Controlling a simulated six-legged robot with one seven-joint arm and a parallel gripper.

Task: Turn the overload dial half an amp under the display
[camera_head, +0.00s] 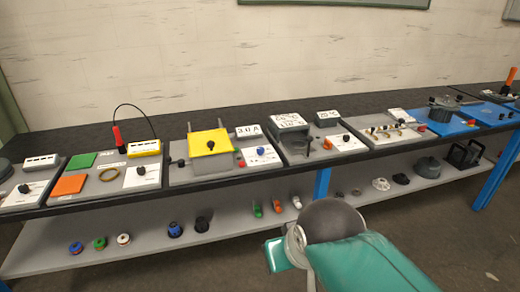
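A small white display (248,131) reading what looks like 3.0 A stands at the back of a grey station on the bench. A red knob (241,163) sits at the panel's left edge. My teal and grey arm is in the lower foreground, below and right of this station. Its gripper fingers do not show, and nothing of mine touches the panel.
A yellow-topped box (209,141) stands left of the display. Right of it are a block with a printed white top (288,121) and another knob panel (346,142). The lower shelf (130,262) holds small coloured parts. A blue leg (322,183) supports the bench.

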